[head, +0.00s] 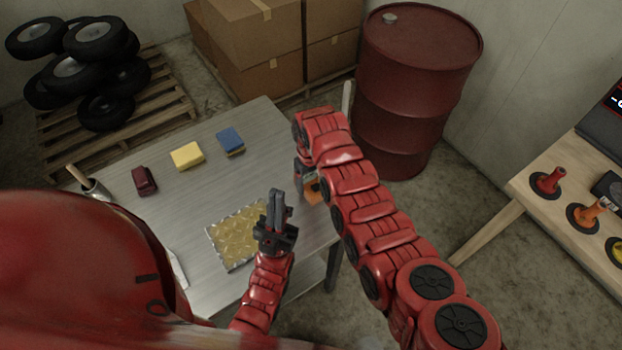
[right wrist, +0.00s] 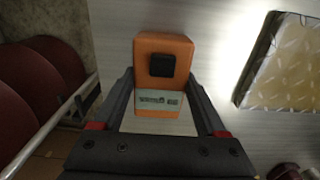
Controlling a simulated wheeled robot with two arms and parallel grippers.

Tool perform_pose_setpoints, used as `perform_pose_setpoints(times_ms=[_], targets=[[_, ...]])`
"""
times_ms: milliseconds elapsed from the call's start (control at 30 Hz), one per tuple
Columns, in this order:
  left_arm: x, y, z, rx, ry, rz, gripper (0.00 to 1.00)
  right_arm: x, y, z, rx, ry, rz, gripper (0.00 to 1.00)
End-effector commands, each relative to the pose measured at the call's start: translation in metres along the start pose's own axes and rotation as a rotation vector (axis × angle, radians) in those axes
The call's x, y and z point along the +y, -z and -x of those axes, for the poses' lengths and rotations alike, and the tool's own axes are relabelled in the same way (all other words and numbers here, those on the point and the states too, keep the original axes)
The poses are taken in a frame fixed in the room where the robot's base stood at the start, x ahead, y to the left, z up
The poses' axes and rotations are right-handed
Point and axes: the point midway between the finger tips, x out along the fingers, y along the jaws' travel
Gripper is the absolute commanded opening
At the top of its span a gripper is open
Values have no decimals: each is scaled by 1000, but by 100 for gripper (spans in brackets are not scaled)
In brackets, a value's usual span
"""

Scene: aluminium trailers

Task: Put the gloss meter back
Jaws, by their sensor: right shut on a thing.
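The gloss meter (right wrist: 163,100) is an orange block with a black button and a small grey display, seen between the fingers in the right wrist view. A bit of its orange body (head: 315,190) shows in the head view at the table's right side. My right gripper (right wrist: 158,112) is shut on it; in the head view the arm hides most of this gripper (head: 304,178). I cannot tell whether the meter touches the table (head: 192,218). My left gripper (head: 276,203) is over the table, its fingers close together with nothing seen between them.
A patterned yellow panel (head: 222,240) lies on the metal table, with a blue block (head: 231,140), yellow block (head: 187,156) and dark red object (head: 145,180). A red drum (head: 415,85) stands behind. A wooden bench (head: 535,205) at right bears several coloured handles on black discs.

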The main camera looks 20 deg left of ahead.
Motion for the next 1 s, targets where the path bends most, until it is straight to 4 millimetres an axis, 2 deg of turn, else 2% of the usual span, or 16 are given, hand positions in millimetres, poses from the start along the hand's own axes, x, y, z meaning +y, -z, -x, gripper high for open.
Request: perform_pose_setpoints(times_ms=[100, 133, 267, 500, 633, 900, 1000], targets=[[0, -1, 5, 0, 0, 0, 0, 0, 0, -5, 0, 0, 0, 0], [0, -1, 4, 0, 0, 0, 0, 0, 0, -4, 1, 0, 0, 76], [0, -1, 3, 0, 0, 0, 0, 0, 0, -3, 0, 0, 0, 100], [0, 0, 2, 0, 0, 0, 0, 0, 0, -2, 0, 0, -1, 100], [0, 1, -6, 0, 0, 0, 0, 0, 1, 9, 2, -1, -1, 100], [-2, 6, -34, 0, 0, 0, 0, 1, 0, 69, 2, -1, -2, 100], [-2, 6, -36, 0, 0, 0, 0, 1, 1, 89, 5, -1, -1, 100]])
